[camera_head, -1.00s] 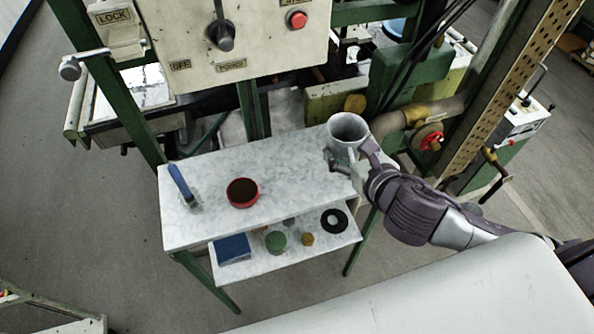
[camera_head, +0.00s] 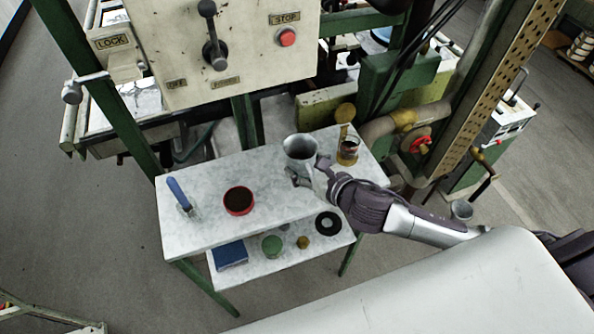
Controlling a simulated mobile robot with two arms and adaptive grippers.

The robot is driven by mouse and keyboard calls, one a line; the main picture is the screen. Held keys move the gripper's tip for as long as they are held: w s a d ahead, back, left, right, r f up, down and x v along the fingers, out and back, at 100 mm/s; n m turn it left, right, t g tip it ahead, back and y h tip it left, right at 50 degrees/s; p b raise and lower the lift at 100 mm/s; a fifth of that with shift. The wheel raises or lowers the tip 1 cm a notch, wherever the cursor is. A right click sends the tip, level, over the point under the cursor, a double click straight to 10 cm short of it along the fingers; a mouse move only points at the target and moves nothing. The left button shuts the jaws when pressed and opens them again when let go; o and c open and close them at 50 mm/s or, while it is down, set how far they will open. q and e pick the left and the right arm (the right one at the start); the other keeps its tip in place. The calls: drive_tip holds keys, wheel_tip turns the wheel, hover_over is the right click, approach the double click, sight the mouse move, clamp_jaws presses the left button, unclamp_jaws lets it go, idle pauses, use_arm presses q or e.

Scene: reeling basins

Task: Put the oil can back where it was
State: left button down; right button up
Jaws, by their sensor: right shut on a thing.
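My right gripper (camera_head: 307,175) is shut on a grey, open-topped metal can (camera_head: 300,150), which looks like the oil can. The can is upright at the back part of the pale table top (camera_head: 265,170), with its dark inside showing. The gripper holds it from the near side and hides its lower part. I cannot tell whether its base touches the table. My left gripper is not in view.
A brass-and-glass vessel (camera_head: 347,152) stands right of the can. A red round tin (camera_head: 239,200) and a blue-handled brush (camera_head: 181,195) are at the left. A lower shelf (camera_head: 285,262) holds a blue block (camera_head: 231,254) and a black ring (camera_head: 328,223). A control panel (camera_head: 235,45) rises behind.

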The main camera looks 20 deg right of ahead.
drive_tip(key=shift+w+a+f, duration=0.75)
drive_tip(key=shift+w+a, duration=0.05)
drive_tip(key=shift+w, duration=0.1)
drive_tip(key=shift+f, duration=1.85)
drive_tip(key=shift+f, duration=0.15)
drive_tip(key=o, duration=1.4)
drive_tip(key=shift+s, duration=0.1)
